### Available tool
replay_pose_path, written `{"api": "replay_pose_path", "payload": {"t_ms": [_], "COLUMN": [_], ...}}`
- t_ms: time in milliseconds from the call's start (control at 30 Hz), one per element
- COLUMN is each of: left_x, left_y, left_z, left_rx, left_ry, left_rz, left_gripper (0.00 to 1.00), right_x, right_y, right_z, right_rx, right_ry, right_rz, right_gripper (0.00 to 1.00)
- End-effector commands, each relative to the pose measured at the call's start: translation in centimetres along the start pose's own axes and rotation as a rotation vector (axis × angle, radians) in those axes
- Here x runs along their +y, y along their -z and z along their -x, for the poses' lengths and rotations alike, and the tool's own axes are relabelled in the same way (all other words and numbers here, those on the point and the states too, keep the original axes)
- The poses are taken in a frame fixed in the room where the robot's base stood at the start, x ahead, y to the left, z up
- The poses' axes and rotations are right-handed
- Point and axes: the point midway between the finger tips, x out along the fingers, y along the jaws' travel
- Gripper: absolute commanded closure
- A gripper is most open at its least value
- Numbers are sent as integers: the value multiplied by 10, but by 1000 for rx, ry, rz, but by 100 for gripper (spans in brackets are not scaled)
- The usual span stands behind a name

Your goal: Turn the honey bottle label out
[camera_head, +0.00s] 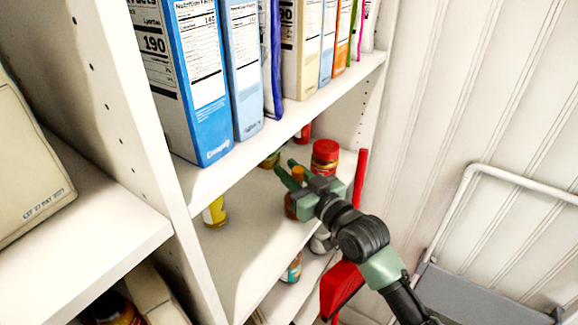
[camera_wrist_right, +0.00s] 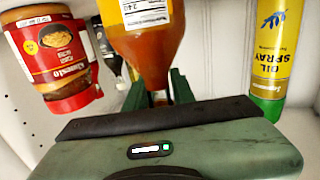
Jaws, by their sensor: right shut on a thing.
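The honey bottle (camera_wrist_right: 150,48) is amber. A white nutrition label shows on it in the right wrist view, which appears upside down. The fingers also show on either side of the bottle in the right wrist view (camera_wrist_right: 157,92). My left gripper is not in view.
A red-lidded jar (camera_head: 325,158) stands close behind the bottle. The oil spray can (camera_wrist_right: 272,50) and a red-labelled jar (camera_wrist_right: 50,50) flank it in the wrist view. A yellow container (camera_head: 215,212) stands left. Boxes (camera_head: 205,85) fill the shelf above.

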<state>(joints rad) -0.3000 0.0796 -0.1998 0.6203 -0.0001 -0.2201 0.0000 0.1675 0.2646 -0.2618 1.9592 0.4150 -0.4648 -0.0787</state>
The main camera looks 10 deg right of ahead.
Motion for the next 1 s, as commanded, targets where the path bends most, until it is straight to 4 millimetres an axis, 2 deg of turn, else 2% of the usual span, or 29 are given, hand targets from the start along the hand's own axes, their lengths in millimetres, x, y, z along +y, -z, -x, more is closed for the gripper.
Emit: {"api": "replay_pose_path", "payload": {"t_ms": [133,533,800,1000], "left_x": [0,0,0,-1], "left_y": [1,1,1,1], "left_z": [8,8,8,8], "left_rx": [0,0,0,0], "left_ry": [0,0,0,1], "left_rz": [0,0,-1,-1], "left_gripper": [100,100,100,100], "right_x": [0,1,4,6], "right_y": [3,1,2,2], "right_z": [0,0,0,1], "right_rx": [2,3,4,2], "right_ry": [-28,-43,-176,-195], "right_rz": [-2,0,-5,2], "right_gripper": [100,100,100,100]}}
